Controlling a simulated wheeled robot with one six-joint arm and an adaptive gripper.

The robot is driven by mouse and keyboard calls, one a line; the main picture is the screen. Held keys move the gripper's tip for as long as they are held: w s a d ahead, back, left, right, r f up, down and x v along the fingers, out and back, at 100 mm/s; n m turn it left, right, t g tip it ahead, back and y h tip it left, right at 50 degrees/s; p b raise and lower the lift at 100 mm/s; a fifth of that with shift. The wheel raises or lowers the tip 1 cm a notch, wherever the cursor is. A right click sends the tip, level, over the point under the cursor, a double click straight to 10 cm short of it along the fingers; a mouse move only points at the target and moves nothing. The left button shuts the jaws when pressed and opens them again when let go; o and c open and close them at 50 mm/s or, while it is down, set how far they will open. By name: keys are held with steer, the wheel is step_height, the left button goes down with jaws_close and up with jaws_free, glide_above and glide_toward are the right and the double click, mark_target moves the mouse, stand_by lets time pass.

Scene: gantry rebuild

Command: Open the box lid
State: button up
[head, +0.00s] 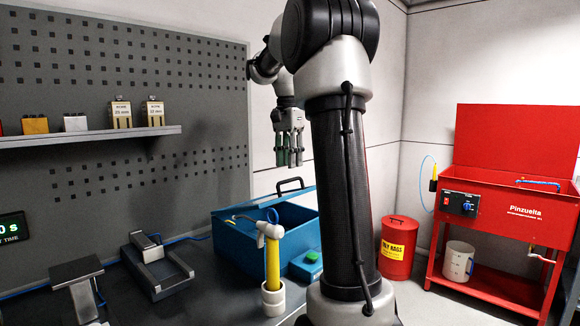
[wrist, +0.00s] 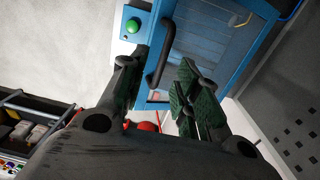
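The blue box (head: 234,244) stands on the dark bench in the head view, partly hidden by my arm. A black bar handle (head: 291,181) rises at its far side. My gripper (head: 290,160) points down, its tips a little above the handle in that view. In the wrist view the blue box (wrist: 225,12) has a pane-like top, and the handle (wrist: 160,55) lies in line with the gap between the fingers. My gripper (wrist: 157,88) is open and empty there. I see no contact with the handle. I cannot tell for sure how the lid stands.
A green button (head: 312,256) sits on a blue block at the box's front. A yellow-handled tool (head: 272,262) stands in a white holder before the box. A red bin (head: 397,250) and red wash station (head: 508,210) are at right; a shelf (head: 90,137) is at left.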

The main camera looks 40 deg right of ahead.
steer(key=shift+w+r, duration=0.15)
steer(key=shift+r, duration=0.65)
